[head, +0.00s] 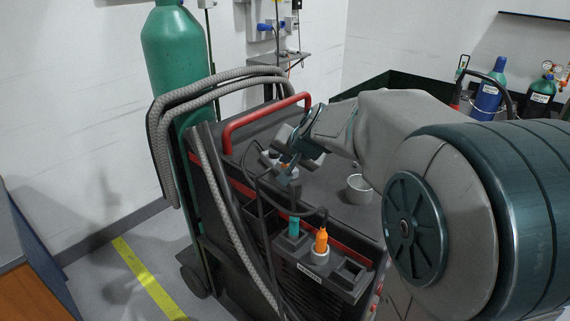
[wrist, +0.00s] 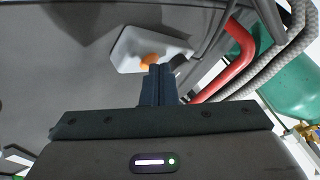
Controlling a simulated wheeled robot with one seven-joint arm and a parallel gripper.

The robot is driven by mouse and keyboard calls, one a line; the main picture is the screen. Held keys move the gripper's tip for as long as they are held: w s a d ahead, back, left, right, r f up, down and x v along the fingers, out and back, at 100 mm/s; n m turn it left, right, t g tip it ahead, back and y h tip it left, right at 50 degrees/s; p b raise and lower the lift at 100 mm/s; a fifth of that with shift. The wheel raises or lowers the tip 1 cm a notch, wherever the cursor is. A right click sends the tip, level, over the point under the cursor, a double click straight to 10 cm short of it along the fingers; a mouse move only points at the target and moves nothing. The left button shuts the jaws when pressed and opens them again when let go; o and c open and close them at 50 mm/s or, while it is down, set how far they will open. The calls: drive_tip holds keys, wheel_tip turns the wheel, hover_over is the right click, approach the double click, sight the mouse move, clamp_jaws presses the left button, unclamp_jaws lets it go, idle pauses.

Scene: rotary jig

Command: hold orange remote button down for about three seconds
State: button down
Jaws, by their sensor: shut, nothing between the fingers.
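In the wrist view, a pale grey remote (wrist: 128,52) lies on the dark top of the cart. Its orange button (wrist: 148,60) shows just beyond and slightly left of my gripper's fingertips (wrist: 160,70). The fingers are shut together with nothing between them and partly cover the remote. I cannot tell whether the tips touch the button or whether it is pressed down. In the head view, my gripper (head: 286,172) points down over the cart top near the red handle. The remote is hard to make out there, and the orange button is not clearly visible.
The cart's red handle (head: 262,122) and thick grey hoses (head: 225,82) are close to my gripper. A small metal cup (head: 358,188) stands on the cart top. Teal and orange (head: 321,240) handled tools sit in front holders, with dark cables nearby. A green cylinder (head: 172,50) stands behind.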

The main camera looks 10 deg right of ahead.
drive_tip(key=shift+r+p, duration=0.55)
drive_tip(key=shift+r, duration=0.25)
wheel_tip(320, 180, up, 5)
drive_tip(key=p, duration=0.3)
drive_tip(key=shift+p, duration=0.4)
drive_tip(key=shift+s+a+f, duration=0.1)
drive_tip(key=shift+s+a, duration=0.05)
drive_tip(key=shift+s, duration=0.15)
drive_tip(key=s+f+n+g, duration=0.1)
drive_tip(key=s, duration=0.3)
drive_tip(key=s+a+f+n+g, duration=0.1)
drive_tip(key=s+f, duration=0.1)
drive_tip(key=s, duration=0.3)
drive_tip(key=s+a+f+n+g, duration=0.1)
drive_tip(key=s, duration=0.4)
drive_tip(key=shift+f+n+h, duration=0.2)
drive_tip(key=shift+n+h, duration=0.1)
drive_tip(key=shift+n, duration=0.1)
drive_tip(key=s+d+f+n+g, duration=0.1)
drive_tip(key=s+f, duration=0.1)
drive_tip(key=s, duration=0.4)
drive_tip(key=s+d+f+n+g+h, duration=0.1)
drive_tip(key=s+f+g, duration=0.1)
drive_tip(key=s, duration=0.4)
drive_tip(key=shift+f+n, duration=0.4)
drive_tip(key=shift+f, duration=0.05)
